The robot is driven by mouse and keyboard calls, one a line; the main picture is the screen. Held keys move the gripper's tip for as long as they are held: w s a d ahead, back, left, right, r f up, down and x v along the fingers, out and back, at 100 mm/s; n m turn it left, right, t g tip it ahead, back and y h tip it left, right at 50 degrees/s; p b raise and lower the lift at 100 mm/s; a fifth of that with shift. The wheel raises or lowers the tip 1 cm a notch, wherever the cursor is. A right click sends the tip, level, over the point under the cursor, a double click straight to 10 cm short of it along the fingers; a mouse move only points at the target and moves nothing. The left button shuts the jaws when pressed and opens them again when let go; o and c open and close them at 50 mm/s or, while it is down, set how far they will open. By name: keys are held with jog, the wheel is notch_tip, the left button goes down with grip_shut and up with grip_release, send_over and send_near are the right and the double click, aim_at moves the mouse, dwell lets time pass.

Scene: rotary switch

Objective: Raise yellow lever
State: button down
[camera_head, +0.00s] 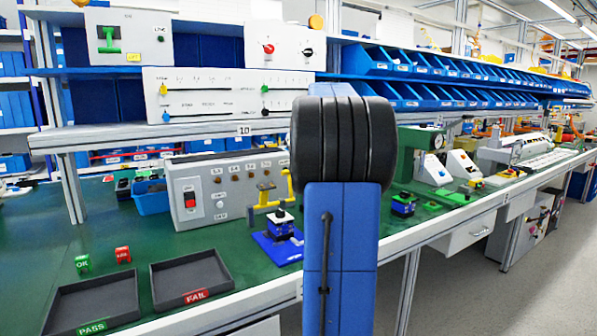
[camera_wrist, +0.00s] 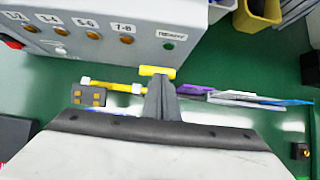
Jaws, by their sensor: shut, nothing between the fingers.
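A yellow lever (camera_head: 287,184) stands by the right end of the grey control box, partly hidden by my arm in the head view. In the wrist view a yellow bar (camera_wrist: 157,71) lies just beyond my fingertips. My gripper (camera_wrist: 161,80) is shut and empty, its tips close to this bar; I cannot tell whether they touch it. More yellow clamp parts (camera_wrist: 110,86) lie to the left of the fingers, and they show in the head view (camera_head: 265,195) above a blue base. My gripper is hidden behind my arm in the head view.
The grey control box (camera_head: 228,190) stands behind the lever. A blue fixture (camera_head: 279,240) with a black top is in front of it. Two dark trays (camera_head: 95,303) lie at the front left. A purple and white object (camera_wrist: 235,95) is right of the fingers.

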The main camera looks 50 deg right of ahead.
jog(key=shift+w+d, duration=0.15)
jog(key=shift+w, duration=0.55)
jog(key=shift+w+d+g, duration=0.15)
jog(key=shift+w+g, duration=0.25)
jog(key=shift+g, duration=0.2)
jog(key=shift+w, duration=0.15)
jog(key=shift+w+f, duration=0.1)
jog(key=shift+s, duration=0.4)
notch_tip(320, 180, up, 11)
jog(key=w, duration=0.2)
jog(key=shift+w+d+f, duration=0.15)
jog(key=shift+d+f, duration=0.05)
jog(key=shift+d, duration=0.1)
jog(key=shift+a, duration=0.1)
